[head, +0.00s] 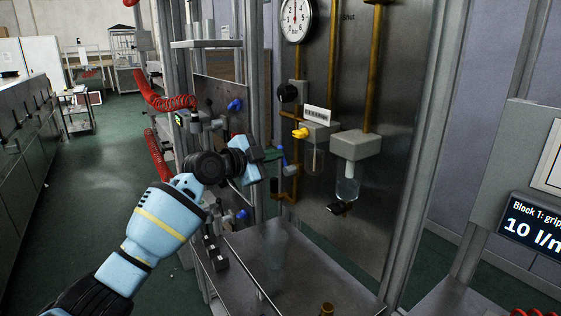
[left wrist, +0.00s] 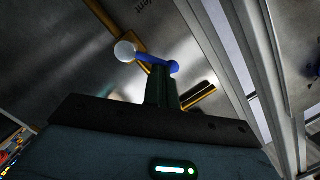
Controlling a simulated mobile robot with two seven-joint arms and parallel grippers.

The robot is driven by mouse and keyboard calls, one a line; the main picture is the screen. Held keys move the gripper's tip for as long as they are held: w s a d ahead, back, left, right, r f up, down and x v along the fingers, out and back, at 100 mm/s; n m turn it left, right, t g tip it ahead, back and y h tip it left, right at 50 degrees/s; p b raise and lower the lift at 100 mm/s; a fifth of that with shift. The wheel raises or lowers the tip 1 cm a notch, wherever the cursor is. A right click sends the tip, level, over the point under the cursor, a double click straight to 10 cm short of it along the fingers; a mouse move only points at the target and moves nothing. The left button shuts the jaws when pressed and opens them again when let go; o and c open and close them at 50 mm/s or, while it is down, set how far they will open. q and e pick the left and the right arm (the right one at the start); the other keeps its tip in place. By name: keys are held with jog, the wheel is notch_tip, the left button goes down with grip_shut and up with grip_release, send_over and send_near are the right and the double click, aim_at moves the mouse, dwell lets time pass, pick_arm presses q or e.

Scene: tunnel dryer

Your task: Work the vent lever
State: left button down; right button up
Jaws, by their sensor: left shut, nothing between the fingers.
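The vent lever (head: 281,156) is a small blue handle on the steel panel, by a brass pipe, just right of my left gripper in the head view. In the left wrist view the blue lever (left wrist: 153,61) slants across the top middle, with a pale round knob at its left end. Part of a label ending in "ent" shows above it. My left gripper (head: 270,154) is shut and empty, with its fingers (left wrist: 161,72) pointing at the lever. The fingertips overlap the lever in the wrist view; I cannot tell whether they touch. My right gripper is out of view.
A yellow-handled valve (head: 301,133), a clear bottle (head: 347,189) and a round gauge (head: 297,20) are on the panel to the right. A steel shelf (head: 310,270) lies below. Metal posts and red coiled hoses (head: 165,101) stand left of the panel.

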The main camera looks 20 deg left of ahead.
pick_arm(q)
jog(key=n, duration=0.2)
jog(key=w+a+f+n+g, duration=0.1)
jog(key=n, duration=0.1)
jog(key=a+f+n+h+b, duration=0.1)
jog(key=n, duration=0.2)
jog(key=shift+w+a+f+g, duration=0.1)
jog(key=shift+w+g, duration=0.25)
jog(key=shift+g, duration=0.05)
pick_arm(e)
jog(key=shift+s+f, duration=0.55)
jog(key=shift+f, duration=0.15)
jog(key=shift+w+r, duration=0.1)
